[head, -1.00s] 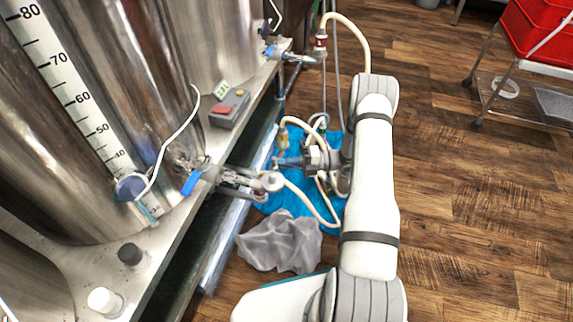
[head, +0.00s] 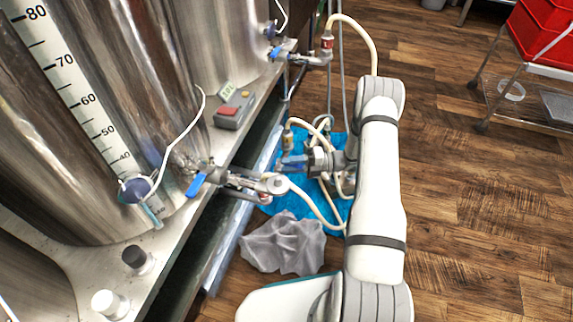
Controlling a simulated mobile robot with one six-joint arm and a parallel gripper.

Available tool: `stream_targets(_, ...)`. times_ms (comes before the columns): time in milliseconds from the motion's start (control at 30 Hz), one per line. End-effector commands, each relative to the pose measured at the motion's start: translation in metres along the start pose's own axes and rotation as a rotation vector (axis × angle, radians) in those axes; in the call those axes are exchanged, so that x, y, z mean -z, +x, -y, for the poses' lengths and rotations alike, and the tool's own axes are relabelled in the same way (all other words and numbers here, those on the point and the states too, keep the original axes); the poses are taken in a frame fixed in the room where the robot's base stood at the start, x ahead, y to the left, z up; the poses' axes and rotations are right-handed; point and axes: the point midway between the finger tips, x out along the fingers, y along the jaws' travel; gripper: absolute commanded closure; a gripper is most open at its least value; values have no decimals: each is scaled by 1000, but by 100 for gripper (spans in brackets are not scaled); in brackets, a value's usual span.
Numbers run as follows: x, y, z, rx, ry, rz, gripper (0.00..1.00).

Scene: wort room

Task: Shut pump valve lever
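My gripper (head: 296,162) is at the end of my white arm, low over the blue mat (head: 283,205), with its fingers pointing left. A blue part shows by the fingertips, close to a hose fitting (head: 288,138). I cannot tell whether that blue part is the pump valve lever or the mat behind. The pump itself is mostly hidden by my arm and the hoses. The gap between the fingers is too small to read.
A tank valve with a blue lever (head: 196,185) sticks out from the near steel tank (head: 130,80). Another blue-levered valve (head: 275,54) is farther back. A cream hose (head: 316,207), a grey cloth (head: 283,245) and a red-crate trolley (head: 540,40) are around. Wooden floor is clear at right.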

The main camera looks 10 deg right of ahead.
Motion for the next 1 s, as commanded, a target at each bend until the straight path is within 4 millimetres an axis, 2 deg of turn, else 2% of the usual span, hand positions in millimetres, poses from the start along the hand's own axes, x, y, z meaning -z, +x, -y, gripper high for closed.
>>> stream_targets(167, -1, -18, -2, 0, 0, 4, 70)
stream_targets(333, -2, -49, -2, 1, -1, 5, 70)
stream_targets(500, -3, -71, -1, 1, 0, 3, 70)
stream_targets(667, -3, -78, 0, 1, -1, 3, 70)
stream_targets(1000, -3, -77, 0, 0, 0, 1, 70)
